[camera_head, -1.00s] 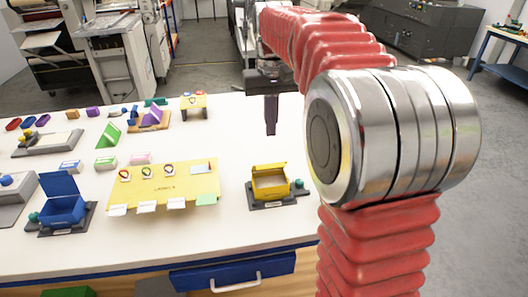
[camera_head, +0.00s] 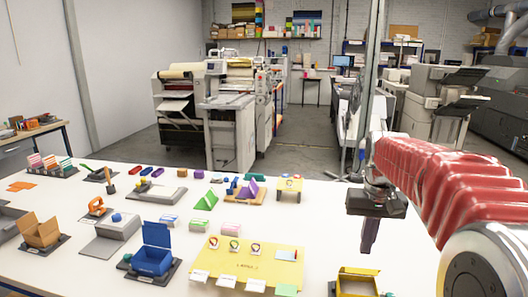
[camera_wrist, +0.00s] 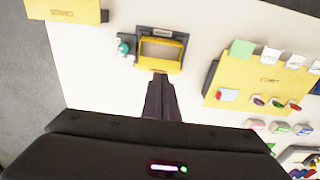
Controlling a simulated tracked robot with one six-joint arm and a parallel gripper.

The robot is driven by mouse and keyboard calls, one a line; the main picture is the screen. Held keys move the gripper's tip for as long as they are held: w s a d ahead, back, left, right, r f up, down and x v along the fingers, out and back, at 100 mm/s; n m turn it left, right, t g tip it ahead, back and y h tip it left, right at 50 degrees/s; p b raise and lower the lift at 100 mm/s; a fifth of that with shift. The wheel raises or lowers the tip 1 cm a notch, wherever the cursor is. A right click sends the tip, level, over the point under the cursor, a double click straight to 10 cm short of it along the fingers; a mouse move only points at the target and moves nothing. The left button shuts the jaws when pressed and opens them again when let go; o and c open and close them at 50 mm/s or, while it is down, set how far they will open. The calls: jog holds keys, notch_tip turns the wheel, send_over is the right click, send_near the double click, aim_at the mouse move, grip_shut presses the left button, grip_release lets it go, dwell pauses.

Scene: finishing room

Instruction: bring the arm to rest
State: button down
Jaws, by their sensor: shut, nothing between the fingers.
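My arm shows as a red ribbed sleeve with a silver joint at the right of the head view. My gripper (camera_head: 369,246) hangs from it, fingers pointing down, above the right part of the white table (camera_head: 330,228). Its dark fingers are shut and empty. In the wrist view the shut fingers (camera_wrist: 161,80) point towards an open yellow box (camera_wrist: 158,67) on a dark base. The yellow box (camera_head: 358,286) is cut off by the bottom edge of the head view. I see no contact between fingers and box.
A yellow board (camera_head: 245,262) with cards lies left of the gripper. An open blue box (camera_head: 152,260) and an orange-brown box (camera_head: 41,233) stand further left. Several small coloured blocks and fixtures fill the back. Bare table lies between board and gripper.

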jog(key=s+a+f+n+t, duration=0.1)
jog(key=s+a, duration=0.4)
jog(key=s, duration=0.6)
jog(key=s+a+f+n+t, duration=0.1)
jog(key=s+a+t, duration=0.2)
jog(key=s, duration=0.9)
jog(key=shift+a+f+t, duration=0.35)
jog(key=shift+a+t, duration=0.05)
jog(key=shift+a, duration=0.7)
jog(key=c, duration=2.5)
grip_release()
